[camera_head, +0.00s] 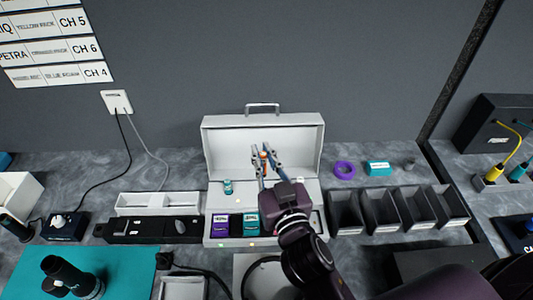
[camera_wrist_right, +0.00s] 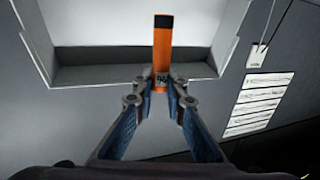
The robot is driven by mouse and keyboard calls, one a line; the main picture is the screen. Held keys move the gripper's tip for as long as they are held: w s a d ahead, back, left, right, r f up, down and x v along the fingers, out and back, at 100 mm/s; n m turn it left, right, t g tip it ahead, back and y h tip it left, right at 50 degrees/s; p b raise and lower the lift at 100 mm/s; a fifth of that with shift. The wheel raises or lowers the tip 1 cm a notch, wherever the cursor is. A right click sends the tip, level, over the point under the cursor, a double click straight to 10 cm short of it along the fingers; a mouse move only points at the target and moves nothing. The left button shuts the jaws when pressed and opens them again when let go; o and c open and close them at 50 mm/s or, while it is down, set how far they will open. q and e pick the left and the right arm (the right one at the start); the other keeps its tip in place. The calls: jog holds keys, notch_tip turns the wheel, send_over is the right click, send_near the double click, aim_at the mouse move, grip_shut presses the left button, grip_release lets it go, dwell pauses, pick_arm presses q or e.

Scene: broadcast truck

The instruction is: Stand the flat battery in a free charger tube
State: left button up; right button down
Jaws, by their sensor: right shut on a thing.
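My right gripper (camera_head: 261,153) is shut on an orange battery (camera_head: 264,164) with a black end, raised in front of the open lid of a white case (camera_head: 217,150). In the right wrist view the battery (camera_wrist_right: 162,52) points away from the fingertips (camera_wrist_right: 159,84), black end outermost, with dark markings near the grip. A small teal cylinder (camera_head: 228,187) stands in the case, left of my gripper. Purple (camera_head: 220,226) and teal (camera_head: 250,224) blocks sit at the case's front. My right arm hides part of the case, and I cannot make out a free tube. My left gripper is out of view.
Black open bins (camera_head: 389,210) stand to the right. A purple ring (camera_head: 344,170) and a teal box (camera_head: 378,168) lie behind them. A white tray (camera_head: 130,205) and a black strip (camera_head: 128,232) are left of the case. A teal mat (camera_head: 120,265) lies front left.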

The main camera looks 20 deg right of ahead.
aim_at(265, 174)
jog(key=shift+d, duration=0.1)
jog(key=shift+d+f, duration=0.1)
jog(key=shift+f, duration=0.15)
notch_tip(265, 174, down, 2)
jog(key=shift+b, duration=1.05)
jog(key=shift+f+b, duration=0.75)
jog(key=shift+f, duration=0.15)
jog(key=shift+f+b, duration=0.65)
jog(key=shift+f, duration=0.1)
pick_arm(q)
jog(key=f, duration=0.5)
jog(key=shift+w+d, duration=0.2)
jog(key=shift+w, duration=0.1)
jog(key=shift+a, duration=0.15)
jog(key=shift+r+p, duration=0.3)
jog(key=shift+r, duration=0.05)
